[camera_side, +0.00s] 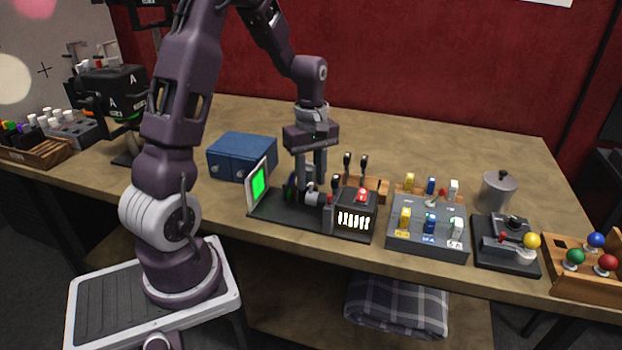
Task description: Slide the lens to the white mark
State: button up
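The lens device is a black base (285,222) near the table's front edge. A small green-lit screen (258,184) stands at its left end and a black box with glowing slits and a red top knob (355,222) at its right. A small grey barrel (316,198), perhaps part of the lens assembly, sits between them. My gripper (309,185) points straight down over the base, close to the barrel, with its fingers partly hiding this area. I cannot tell whether it touches anything or how far its fingers are apart. I cannot make out a white mark.
A blue box (242,156) stands behind left. Right of the device are a grey switch panel (428,226), a black joystick base (505,250), a metal canister (496,190) and a wooden block with coloured knobs (590,268). The table's back is clear.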

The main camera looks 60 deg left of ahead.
jog(key=shift+f, duration=0.4)
jog(key=shift+c, duration=0.4)
grip_shut()
dwell(0.7)
